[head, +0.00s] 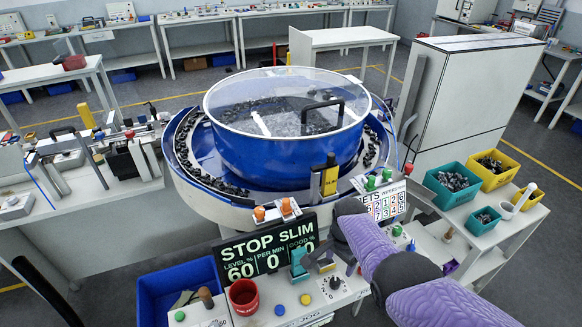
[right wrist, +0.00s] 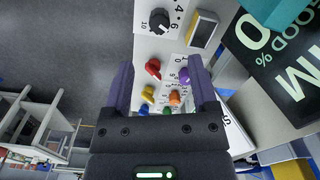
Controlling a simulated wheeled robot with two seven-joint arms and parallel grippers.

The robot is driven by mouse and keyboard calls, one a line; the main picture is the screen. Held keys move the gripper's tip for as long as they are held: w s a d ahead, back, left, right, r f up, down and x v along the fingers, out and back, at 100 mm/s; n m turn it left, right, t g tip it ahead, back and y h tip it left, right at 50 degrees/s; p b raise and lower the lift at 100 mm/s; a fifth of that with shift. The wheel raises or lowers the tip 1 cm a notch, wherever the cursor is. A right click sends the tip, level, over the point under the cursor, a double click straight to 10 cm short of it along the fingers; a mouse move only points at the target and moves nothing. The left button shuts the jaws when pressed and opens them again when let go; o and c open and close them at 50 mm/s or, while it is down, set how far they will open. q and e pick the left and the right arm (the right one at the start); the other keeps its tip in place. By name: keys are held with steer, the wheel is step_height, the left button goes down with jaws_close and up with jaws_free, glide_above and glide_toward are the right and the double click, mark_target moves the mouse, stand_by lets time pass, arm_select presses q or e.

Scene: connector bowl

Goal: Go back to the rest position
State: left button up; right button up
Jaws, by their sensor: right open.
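My right arm comes in from the lower right in the head view, with purple links. Its dark gripper (head: 340,232) is over the right part of the control panel in front of the blue bowl (head: 285,150). In the right wrist view the two fingers of the right gripper (right wrist: 161,78) stand wide apart, with nothing held between them. Small coloured knobs, among them a red one (right wrist: 153,67) and an orange one (right wrist: 175,98), show beyond the gap. I cannot tell their distance from the fingertips. My left gripper is not in view.
A black display (head: 268,250) reading "STOP SLIM" stands on the panel. A red cup (head: 243,296) and a blue bin (head: 150,290) are at the front left. Green and yellow bins of parts (head: 452,200) stand on the right. Grey floor (right wrist: 60,50) is open beside the panel.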

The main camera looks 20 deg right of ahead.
steer(key=s+a+f+n+t+h, duration=0.15)
steer(key=s+a+n, duration=0.25)
steer(key=s+n, duration=0.45)
steer(key=s+a+r+n+t+y, duration=0.1)
steer(key=s+a+r+n, duration=0.2)
steer(key=s+r, duration=0.3)
steer(key=s+a+r+n+t+y, duration=0.1)
steer(key=s+a+r+n, duration=0.3)
steer(key=s, duration=0.4)
step_height(320, 180, down, 25)
steer(key=s+d+g+b, duration=0.1)
steer(key=s+g+b, duration=0.1)
steer(key=b, duration=0.6)
steer(key=s+d+f+b, duration=0.1)
steer(key=s+f+b, duration=0.3)
steer(key=s+f, duration=0.3)
steer(key=s+d+f+b, duration=0.2)
steer(key=s+f, duration=0.4)
steer(key=f, duration=0.6)
steer(key=shift+s+d+f+g+h+b, duration=0.15)
steer(key=shift+s+f+g+h+b, duration=0.2)
steer(key=shift+b, duration=0.5)
